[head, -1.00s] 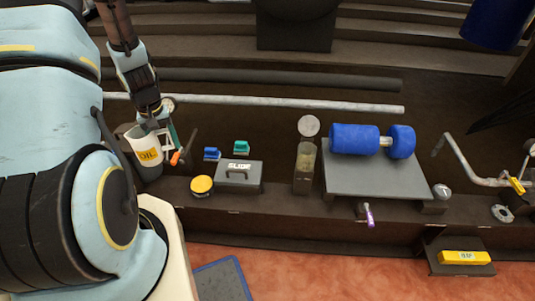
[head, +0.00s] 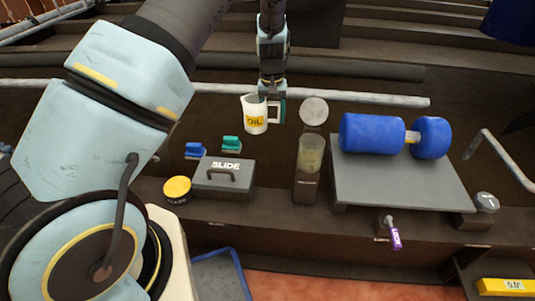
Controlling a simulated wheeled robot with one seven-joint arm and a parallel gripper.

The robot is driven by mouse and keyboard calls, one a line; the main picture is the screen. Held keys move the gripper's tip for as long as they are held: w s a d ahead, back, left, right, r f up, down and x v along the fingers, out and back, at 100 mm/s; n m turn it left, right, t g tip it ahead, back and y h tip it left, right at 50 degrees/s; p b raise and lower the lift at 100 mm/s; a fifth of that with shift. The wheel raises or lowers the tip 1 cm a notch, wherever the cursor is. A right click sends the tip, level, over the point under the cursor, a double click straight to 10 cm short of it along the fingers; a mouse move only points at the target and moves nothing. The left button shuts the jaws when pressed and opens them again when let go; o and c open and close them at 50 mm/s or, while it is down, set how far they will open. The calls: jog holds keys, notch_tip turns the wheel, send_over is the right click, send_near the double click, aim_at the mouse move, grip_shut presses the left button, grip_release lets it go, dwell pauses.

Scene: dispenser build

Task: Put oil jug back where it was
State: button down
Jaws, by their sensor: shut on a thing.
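The oil jug (head: 254,115) is white with a yellow OIL label. It is held upright, in the air by its look, behind the grey SLIDE box. My gripper (head: 275,108) is at the jug's right side, shut on its handle. The fingertips are partly hidden by the jug and handle.
The grey SLIDE box (head: 224,177) stands in front of the jug, with a yellow-topped tin (head: 177,188) to its left. Blue (head: 194,150) and green (head: 231,144) small items stand behind the box. A clear container (head: 309,165) and a platform (head: 395,187) with a blue roller (head: 373,134) are to the right.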

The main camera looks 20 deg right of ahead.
jog(key=d+f+b, duration=0.1)
jog(key=f, duration=0.2)
jog(key=d+f+b, duration=0.1)
jog(key=f, duration=0.3)
jog(key=d+f+b, duration=0.1)
jog(key=f, duration=0.2)
jog(key=shift+s+f, duration=0.25)
jog(key=shift+f, duration=0.2)
jog(key=shift+c, duration=0.7)
grip_release()
jog(key=shift+r, duration=0.1)
notch_tip(320, 180, up, 12)
jog(key=p, duration=0.2)
jog(key=shift+a+p, duration=0.3)
jog(key=shift+p, duration=0.05)
